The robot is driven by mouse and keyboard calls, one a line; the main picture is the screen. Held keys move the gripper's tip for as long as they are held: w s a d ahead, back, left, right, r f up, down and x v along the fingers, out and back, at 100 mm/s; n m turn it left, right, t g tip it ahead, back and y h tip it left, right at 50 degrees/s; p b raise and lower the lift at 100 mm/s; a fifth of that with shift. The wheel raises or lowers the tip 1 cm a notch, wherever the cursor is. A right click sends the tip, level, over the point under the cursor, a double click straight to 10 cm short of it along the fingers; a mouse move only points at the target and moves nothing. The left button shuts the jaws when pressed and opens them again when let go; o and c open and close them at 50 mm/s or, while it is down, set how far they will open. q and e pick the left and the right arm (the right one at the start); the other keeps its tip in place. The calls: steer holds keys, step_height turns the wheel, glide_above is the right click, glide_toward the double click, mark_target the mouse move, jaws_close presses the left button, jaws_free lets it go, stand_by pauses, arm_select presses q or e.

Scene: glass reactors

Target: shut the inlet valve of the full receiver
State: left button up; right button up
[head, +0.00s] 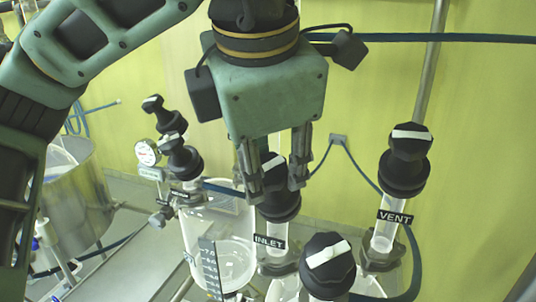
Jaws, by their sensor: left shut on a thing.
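My left gripper (273,180) points down from the top centre. Its two fingers are shut on the black knob of the inlet valve (282,205), one on each side. A white bar shows on the knob top, running slantwise; the fingers hide part of the knob. The label "INLET" (269,242) is on the neck below it. A clear glass receiver (222,262) with a graduated scale stands to the left of the neck; I cannot tell how full it is. My right gripper is not in view.
A vent valve (403,178) with a black knob stands to the right. Another black knob with a white bar (328,262) is close in front. More black knobs (180,157) and a pressure gauge (147,152) stand to the left. A steel vessel (75,200) is at far left.

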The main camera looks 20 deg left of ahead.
arm_select(q)
steer(key=m, duration=0.3)
steer(key=m+p, duration=0.1)
steer(key=shift+r+t, duration=0.25)
steer(key=shift+t, duration=0.05)
steer(key=shift+d+m+t+p, duration=0.1)
steer(key=shift+m+t+p, duration=0.25)
steer(key=shift+m, duration=1.75)
steer(key=o, duration=1)
steer(key=shift+w, duration=0.1)
steer(key=shift+o, duration=0.5)
steer(key=shift+f, duration=0.1)
steer(key=v, duration=1.2)
steer(key=shift+d, duration=0.15)
